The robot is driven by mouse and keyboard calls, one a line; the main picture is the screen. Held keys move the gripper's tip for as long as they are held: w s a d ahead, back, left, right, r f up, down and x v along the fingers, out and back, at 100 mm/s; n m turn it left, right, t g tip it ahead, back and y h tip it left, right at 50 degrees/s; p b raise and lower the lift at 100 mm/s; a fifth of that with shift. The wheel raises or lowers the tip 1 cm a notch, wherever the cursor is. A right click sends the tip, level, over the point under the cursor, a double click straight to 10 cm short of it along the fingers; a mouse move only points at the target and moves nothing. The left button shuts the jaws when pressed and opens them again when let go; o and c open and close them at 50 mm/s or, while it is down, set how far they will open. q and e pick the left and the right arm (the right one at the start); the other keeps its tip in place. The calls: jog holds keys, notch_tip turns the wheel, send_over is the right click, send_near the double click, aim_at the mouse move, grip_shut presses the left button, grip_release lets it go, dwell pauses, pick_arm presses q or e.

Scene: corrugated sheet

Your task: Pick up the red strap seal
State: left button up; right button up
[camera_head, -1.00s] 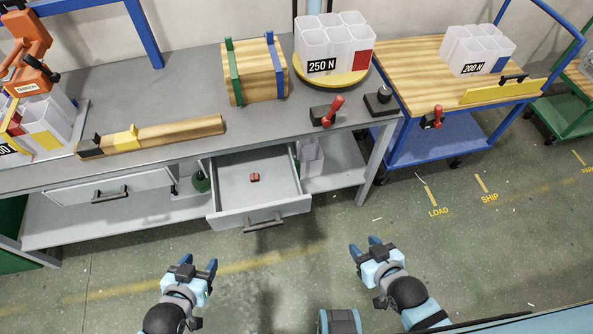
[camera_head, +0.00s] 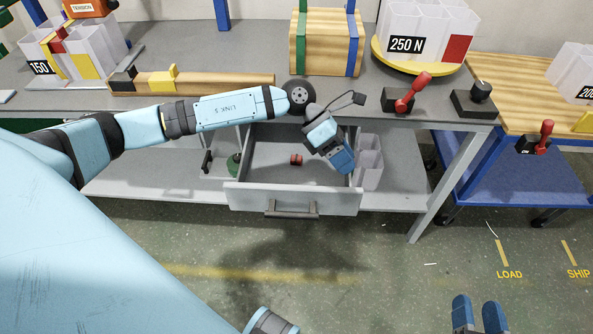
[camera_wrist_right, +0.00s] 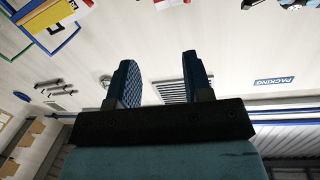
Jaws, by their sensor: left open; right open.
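The red strap seal (camera_head: 296,159) is a small red piece lying on the floor of the open grey drawer (camera_head: 290,200). My left arm reaches in from the left, above the bench's front edge. My left gripper (camera_head: 343,163) points down over the right part of the drawer, to the right of the seal and apart from it. It is open and empty; its fingers overlap in the head view. My right gripper (camera_head: 478,312) is open and empty, low at the right, away from the drawer. Its two fingers also show in the right wrist view (camera_wrist_right: 160,80), with nothing between them.
The grey bench top (camera_head: 240,60) holds a strapped wooden crate (camera_head: 325,45), a wooden bar (camera_head: 215,85), a bin cluster on a yellow turntable (camera_head: 430,65) and a red lever (camera_head: 408,95). Clear bins (camera_head: 368,165) stand right of the drawer. A blue cart (camera_head: 540,175) stands at right.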

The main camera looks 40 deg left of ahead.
pick_arm(q)
jog(key=w+a+f+m+y+b, duration=0.25)
jog(key=w+a+y+b, duration=0.2)
jog(key=a, duration=0.65)
jog(key=t+y+b, duration=0.1)
jog(key=y+b, duration=0.2)
jog(key=y, duration=0.1)
send_over(296, 158)
jog(key=shift+n, duration=0.35)
jog(key=f, duration=0.7)
jog(key=shift+s+a+f, duration=0.1)
jog(key=shift+a, duration=0.2)
jog(key=shift+d+f, duration=0.1)
jog(key=shift+f, duration=0.45)
notch_tip(296, 158, down, 5)
jog(key=shift+d+f+b, duration=0.1)
jog(key=shift+d+b, duration=0.05)
jog(key=shift+b, duration=1)
pick_arm(e)
jog(key=f, duration=0.1)
jog(key=a+f+y, duration=0.2)
jog(key=shift+s+t, duration=0.3)
pick_arm(q)
jog(key=c, duration=1)
